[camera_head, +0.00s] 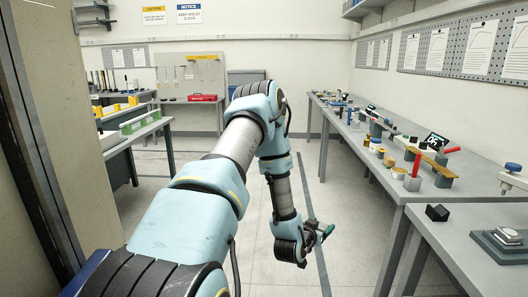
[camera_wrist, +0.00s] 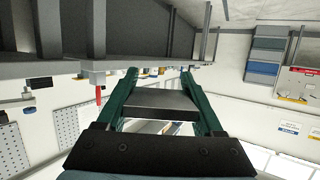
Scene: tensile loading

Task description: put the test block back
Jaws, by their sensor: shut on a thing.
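My gripper (camera_head: 320,232) hangs over the aisle floor, left of the right-hand benches, in the head view. In the wrist view its two green fingers (camera_wrist: 162,98) are shut on a flat dark grey block, which I take to be the test block (camera_wrist: 160,104). The block lies between the fingers, clear of any surface. In the head view it is too small to make out in the gripper.
Another bench (camera_head: 115,138) stands left. The aisle floor (camera_head: 345,200) is clear.

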